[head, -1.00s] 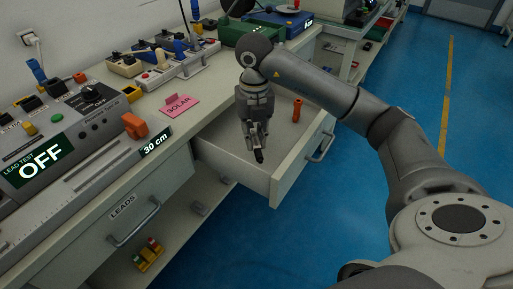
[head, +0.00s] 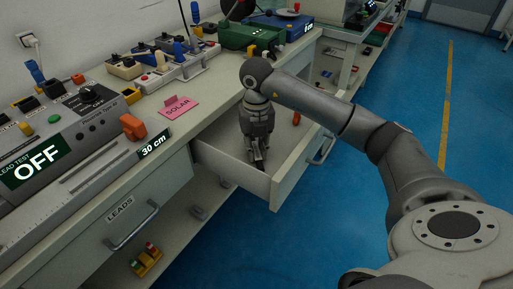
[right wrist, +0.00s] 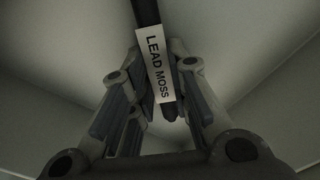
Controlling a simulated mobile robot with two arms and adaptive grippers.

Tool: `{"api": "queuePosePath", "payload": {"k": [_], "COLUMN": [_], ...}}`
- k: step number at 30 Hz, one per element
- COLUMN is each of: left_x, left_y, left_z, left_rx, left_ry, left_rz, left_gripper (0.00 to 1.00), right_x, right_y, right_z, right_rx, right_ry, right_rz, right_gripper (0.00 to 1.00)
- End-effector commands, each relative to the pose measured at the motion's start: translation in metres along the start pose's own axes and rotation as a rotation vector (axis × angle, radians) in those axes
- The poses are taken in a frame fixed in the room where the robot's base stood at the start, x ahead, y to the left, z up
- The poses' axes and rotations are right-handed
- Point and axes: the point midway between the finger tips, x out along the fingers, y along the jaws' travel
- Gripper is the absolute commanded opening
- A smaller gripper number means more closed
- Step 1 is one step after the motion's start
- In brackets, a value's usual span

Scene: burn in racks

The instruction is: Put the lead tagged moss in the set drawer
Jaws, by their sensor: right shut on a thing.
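The lead (right wrist: 158,62) is a dark rod with a white tag reading "LEAD MOSS", seen in the right wrist view. My right gripper (right wrist: 157,100) is shut on it, with a finger on each side. In the head view my right gripper (head: 258,162) points down inside the open drawer (head: 290,182), near its front left corner. The lead is mostly hidden by the gripper there, and I cannot tell whether it touches the drawer floor. My left gripper is not in view.
An orange-handled tool (head: 296,117) lies farther back in the same drawer. A shut drawer labelled "LEADS" (head: 122,212) is to the left. On the bench are a lead tester (head: 75,130) reading "OFF" and a pink "SOLAR" card (head: 179,108).

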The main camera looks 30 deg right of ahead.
Motion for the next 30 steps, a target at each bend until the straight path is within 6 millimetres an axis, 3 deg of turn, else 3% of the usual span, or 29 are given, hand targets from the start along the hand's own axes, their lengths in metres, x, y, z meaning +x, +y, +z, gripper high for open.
{"api": "queuePosePath", "payload": {"k": [1, 2, 6, 19, 23, 30], "left_x": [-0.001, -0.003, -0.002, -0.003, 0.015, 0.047], "left_y": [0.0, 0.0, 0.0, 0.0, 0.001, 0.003], "left_z": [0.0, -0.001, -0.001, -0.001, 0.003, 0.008], "left_rx": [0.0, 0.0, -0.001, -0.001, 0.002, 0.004], "left_ry": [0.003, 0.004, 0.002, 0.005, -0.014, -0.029], "left_rz": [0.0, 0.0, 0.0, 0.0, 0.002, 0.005], "left_gripper": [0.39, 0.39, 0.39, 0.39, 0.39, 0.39], "right_x": [0.002, 0.002, 0.001, -0.003, -0.022, -0.074], "right_y": [0.0, 0.0, 0.0, 0.0, 0.0, 0.0], "right_z": [0.0, 0.0, 0.0, 0.0, 0.001, 0.001], "right_rx": [0.0, 0.0, 0.001, 0.001, 0.0, 0.001], "right_ry": [0.0, 0.0, 0.001, 0.0, -0.002, -0.004], "right_rz": [0.0, -0.001, -0.001, 0.0, 0.002, 0.001], "right_gripper": [0.0, 0.2, 0.38, 0.39, 0.39, 0.39]}}
